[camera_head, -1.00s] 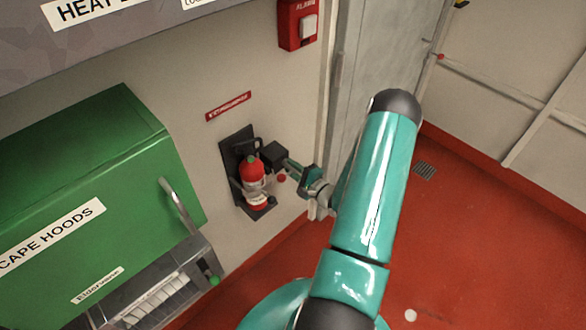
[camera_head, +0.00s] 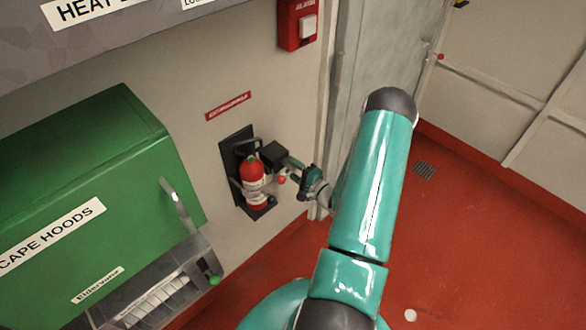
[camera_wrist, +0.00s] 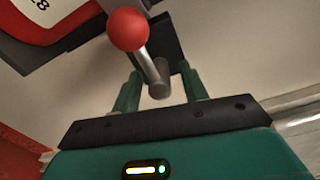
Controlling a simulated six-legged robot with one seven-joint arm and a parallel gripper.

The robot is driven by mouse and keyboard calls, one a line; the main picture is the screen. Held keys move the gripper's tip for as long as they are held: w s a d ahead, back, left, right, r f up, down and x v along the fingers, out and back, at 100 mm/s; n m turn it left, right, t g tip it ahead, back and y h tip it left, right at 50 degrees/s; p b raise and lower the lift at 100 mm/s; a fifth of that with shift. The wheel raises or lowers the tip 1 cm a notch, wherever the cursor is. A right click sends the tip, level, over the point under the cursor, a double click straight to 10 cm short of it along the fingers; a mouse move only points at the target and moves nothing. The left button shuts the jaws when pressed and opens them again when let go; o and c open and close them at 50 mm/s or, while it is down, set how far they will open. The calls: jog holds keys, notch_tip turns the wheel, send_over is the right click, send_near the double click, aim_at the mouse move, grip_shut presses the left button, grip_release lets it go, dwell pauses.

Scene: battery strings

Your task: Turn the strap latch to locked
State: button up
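The strap latch is a metal lever with a red ball knob (camera_wrist: 128,30), at the top middle of the wrist view. In the head view its small red knob (camera_head: 281,180) shows at the right side of the red fire extinguisher (camera_head: 252,172). The extinguisher stands upright in a black wall bracket (camera_head: 228,150). My gripper (camera_wrist: 160,80) has its two green fingers apart, with the lever's metal shaft between them and space on both sides. The knob sits nearer the left finger. I cannot tell whether a finger touches the lever.
A green cabinet (camera_head: 80,190) with a grey handle stands at the left. A red alarm box (camera_head: 297,25) is on the wall above. A grey door frame (camera_head: 345,110) is behind my arm. The red floor (camera_head: 470,230) at the right is clear.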

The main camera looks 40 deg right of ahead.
jog(key=s, duration=1.3)
jog(key=shift+s+d, duration=0.15)
jog(key=shift+s, duration=0.2)
